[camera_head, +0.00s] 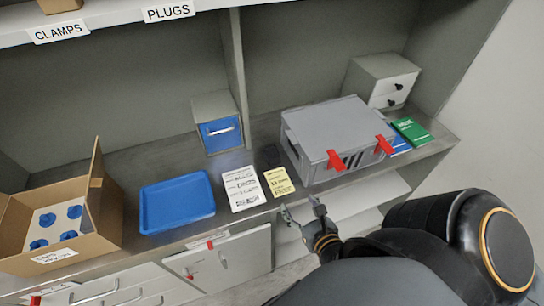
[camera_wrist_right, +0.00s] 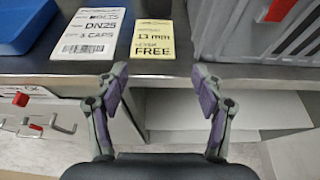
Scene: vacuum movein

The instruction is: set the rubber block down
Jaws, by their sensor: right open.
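A small dark block (camera_head: 271,155), which looks like the rubber block, lies on the bench behind the yellow card (camera_head: 279,182) and left of the grey case (camera_head: 330,135). A dark patch at the top edge of the right wrist view (camera_wrist_right: 157,8) may be the same block, mostly cut off. My right gripper (camera_head: 301,207) is open and empty at the bench's front edge, in front of the yellow card; its spread fingers also show in the wrist view (camera_wrist_right: 160,78). My left gripper is not in view.
A white card (camera_head: 243,188), a blue tray (camera_head: 177,203) and a cardboard box (camera_head: 98,210) with blue-capped parts stand to the left. A blue-fronted bin (camera_head: 219,125) is behind. Green (camera_head: 411,131) and blue booklets lie right of the red-latched case. Drawers are below the bench.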

